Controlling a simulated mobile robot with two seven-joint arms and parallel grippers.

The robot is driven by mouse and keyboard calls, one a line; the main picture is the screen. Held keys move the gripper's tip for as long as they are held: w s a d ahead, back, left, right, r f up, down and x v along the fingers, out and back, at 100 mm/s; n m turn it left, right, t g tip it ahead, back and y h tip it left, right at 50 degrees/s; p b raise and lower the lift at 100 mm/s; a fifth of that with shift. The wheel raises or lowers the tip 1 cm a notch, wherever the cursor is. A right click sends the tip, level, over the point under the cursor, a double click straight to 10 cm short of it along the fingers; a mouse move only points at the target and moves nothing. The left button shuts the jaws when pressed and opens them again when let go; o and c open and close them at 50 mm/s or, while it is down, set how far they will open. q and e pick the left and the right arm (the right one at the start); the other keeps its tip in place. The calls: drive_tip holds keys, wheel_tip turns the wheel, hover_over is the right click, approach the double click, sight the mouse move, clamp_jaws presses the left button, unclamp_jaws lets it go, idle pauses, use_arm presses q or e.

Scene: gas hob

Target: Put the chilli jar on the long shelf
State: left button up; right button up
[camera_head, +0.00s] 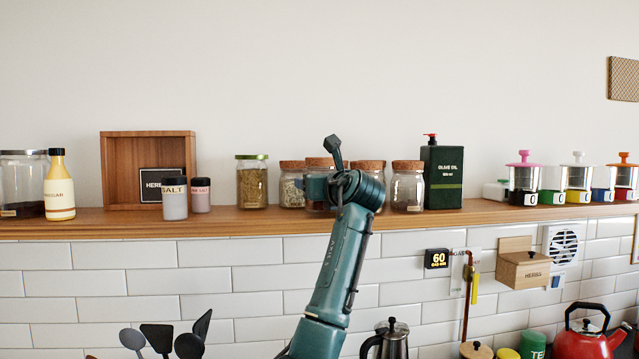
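The long shelf (262,222) is a wooden board that runs across the whole view above white tiles. Several glass jars stand on it: a green-lidded jar of dried herbs (252,183), a cork-lidded jar (291,186) and another cork-lidded jar (408,188). More cork-lidded jars are partly behind my arm. I cannot make out a chilli label on any of them. One teal arm, which seems to be my left, rises from the bottom centre. Its end (334,152) is in front of the jars; its fingers cannot be made out. My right gripper is not in view.
On the shelf stand a wooden box (147,150), a salt jar (175,199), a yellow-white bottle (59,187), an olive oil can (443,175) and several colourful canisters (523,180). A moka pot (391,338) and red kettle (583,340) stand below.

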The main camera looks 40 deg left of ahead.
use_arm(q)
drive_tip(key=shift+f, duration=0.3)
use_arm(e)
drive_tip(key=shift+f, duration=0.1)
use_arm(q)
drive_tip(key=o, duration=1.2)
drive_tip(key=shift+o, duration=0.9)
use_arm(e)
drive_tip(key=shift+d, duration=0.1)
use_arm(q)
drive_tip(key=shift+f, duration=0.1)
drive_tip(key=b+v, duration=0.3)
drive_tip(key=v, duration=1)
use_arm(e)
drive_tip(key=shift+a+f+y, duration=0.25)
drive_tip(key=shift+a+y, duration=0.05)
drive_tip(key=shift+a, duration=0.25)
use_arm(q)
drive_tip(key=shift+s, duration=0.15)
